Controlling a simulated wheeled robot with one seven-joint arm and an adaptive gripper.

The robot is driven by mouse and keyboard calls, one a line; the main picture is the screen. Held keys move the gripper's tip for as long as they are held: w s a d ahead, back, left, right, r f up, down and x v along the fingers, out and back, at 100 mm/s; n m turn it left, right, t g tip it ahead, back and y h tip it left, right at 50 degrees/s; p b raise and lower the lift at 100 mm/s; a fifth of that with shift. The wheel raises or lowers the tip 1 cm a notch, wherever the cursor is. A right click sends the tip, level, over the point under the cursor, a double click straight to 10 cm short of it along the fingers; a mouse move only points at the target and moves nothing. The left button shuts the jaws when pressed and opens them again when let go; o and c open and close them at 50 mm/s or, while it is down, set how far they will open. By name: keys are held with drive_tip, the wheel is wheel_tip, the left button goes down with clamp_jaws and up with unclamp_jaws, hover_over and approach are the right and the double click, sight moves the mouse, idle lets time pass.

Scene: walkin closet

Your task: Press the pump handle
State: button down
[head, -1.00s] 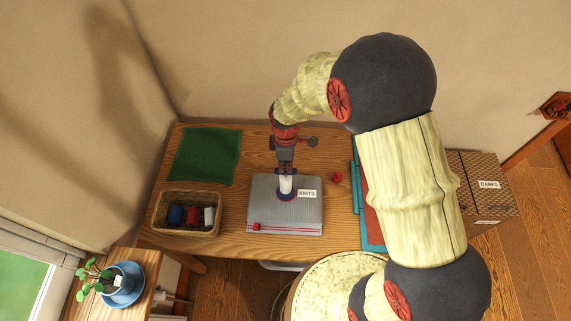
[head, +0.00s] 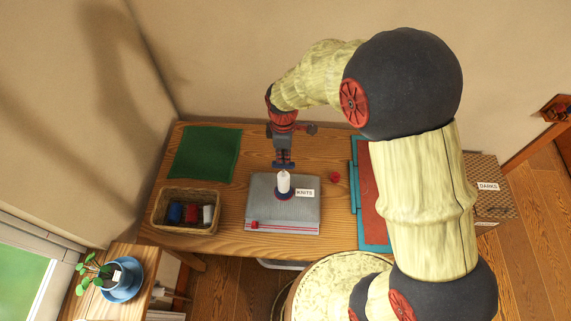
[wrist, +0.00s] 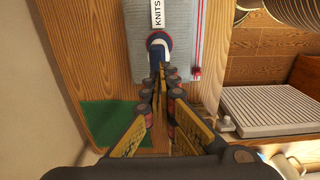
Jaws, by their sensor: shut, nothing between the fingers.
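My gripper (head: 284,165) is shut and empty, pointing down right above the pump's top. I cannot tell whether the tips touch it. In the wrist view the pump (wrist: 159,42) shows as a blue and white round shape just past the fingertips (wrist: 160,70), which partly cover it.
A wicker basket (head: 160,212) with rolled items stands at the left, near a green cloth (head: 205,150). A small red object (head: 335,177) and a teal and red flat item (head: 370,195) lie at the right. Bare wood shows between them.

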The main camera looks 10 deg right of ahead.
sight(283, 165)
wheel_tip(283, 165, up, 6)
drive_tip(key=shift+r, duration=0.2)
drive_tip(key=shift+a, duration=0.15)
idle(1.2)
drive_tip(key=s+d+m+t+b, duration=0.2)
drive_tip(key=s+d+m+b, duration=0.4)
drive_tip(key=s+m+b, duration=0.2)
drive_tip(key=s+d+m+t+b, duration=0.3)
drive_tip(key=s+d+m+b, duration=0.3)
drive_tip(key=s+b, duration=0.6)
drive_tip(key=shift+d+r+m+t, duration=0.3)
drive_tip(key=shift+r+m, duration=0.1)
drive_tip(key=shift+m, duration=0.5)
